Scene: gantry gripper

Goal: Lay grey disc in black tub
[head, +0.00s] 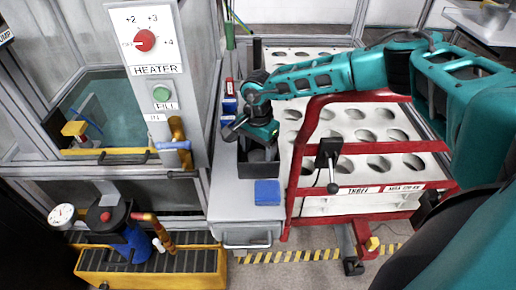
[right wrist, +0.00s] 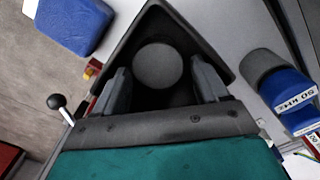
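The black tub (head: 259,169) stands on the grey bench in the head view, partly hidden by my right gripper (head: 250,136) above it. In the right wrist view the tub (right wrist: 216,48) surrounds the grey disc (right wrist: 157,66), which appears to lie flat inside it. My right gripper (right wrist: 160,74) points down into the tub. Its two fingers are apart, one on each side of the disc, with dark gaps between them and the disc. My left gripper is not in view.
A blue block (head: 267,192) lies on the bench in front of the tub. Blue labelled containers (head: 228,106) stand behind it. A red-framed rack (head: 350,170) with round holes is at the right, and the heater panel (head: 150,60) is at the left.

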